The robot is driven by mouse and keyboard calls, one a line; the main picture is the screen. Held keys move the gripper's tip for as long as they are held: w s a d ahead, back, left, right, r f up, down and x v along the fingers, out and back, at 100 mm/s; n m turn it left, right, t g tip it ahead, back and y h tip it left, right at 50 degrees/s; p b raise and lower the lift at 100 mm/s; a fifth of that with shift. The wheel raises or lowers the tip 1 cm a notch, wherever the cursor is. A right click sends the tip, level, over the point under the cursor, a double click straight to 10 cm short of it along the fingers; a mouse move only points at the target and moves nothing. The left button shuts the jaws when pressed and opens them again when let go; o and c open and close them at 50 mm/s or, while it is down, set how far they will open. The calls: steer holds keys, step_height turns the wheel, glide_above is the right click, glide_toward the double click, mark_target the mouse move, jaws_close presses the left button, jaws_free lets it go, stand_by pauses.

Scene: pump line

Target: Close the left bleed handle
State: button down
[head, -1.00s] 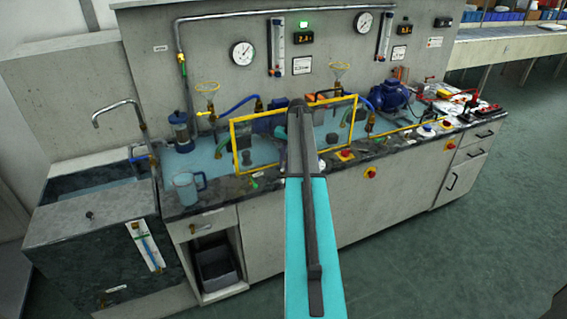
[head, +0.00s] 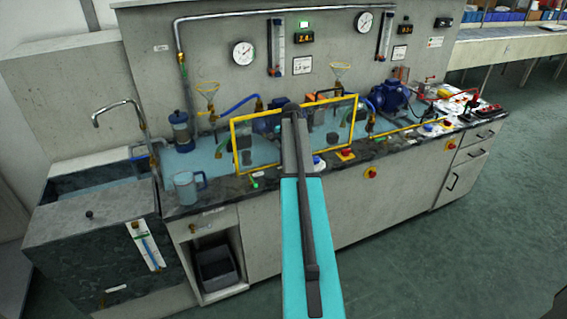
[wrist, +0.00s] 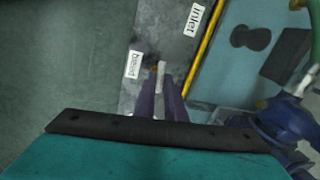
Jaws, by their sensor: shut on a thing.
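In the wrist view the two dark fingers of my gripper (wrist: 160,84) reach down to the bench edge beside a white label reading "bleed" (wrist: 134,64). They are closed around a small pale bar, the bleed handle (wrist: 162,72), with an orange-brown bit at its left. The fingers hide much of the handle, so its exact angle is hard to tell. In the head view my own arm covers the gripper and the handle.
A yellow-framed clear guard (head: 240,145) stands close behind the handle. A label reading "inlet" (wrist: 194,20) is nearby. A blue pump (wrist: 258,120) is at the right in the wrist view. A jug (head: 186,188) stands left on the bench; open floor lies in front.

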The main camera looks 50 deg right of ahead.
steer(key=shift+w+a+r+m, duration=0.1)
steer(key=shift+w+a+m, duration=0.2)
steer(key=shift+m, duration=0.5)
steer(key=c, duration=1.8)
jaws_free()
steer(key=shift+s+d, duration=0.1)
steer(key=shift+s+r, duration=0.25)
steer(key=shift+r, duration=0.4)
steer(key=r+b, duration=0.1)
steer(key=r, duration=0.3)
steer(key=s+r, duration=0.1)
steer(key=r, duration=0.3)
steer(key=s+a+r+b, duration=0.1)
steer(key=r, duration=0.3)
steer(key=shift+r+b, duration=0.1)
steer(key=shift+b, duration=0.25)
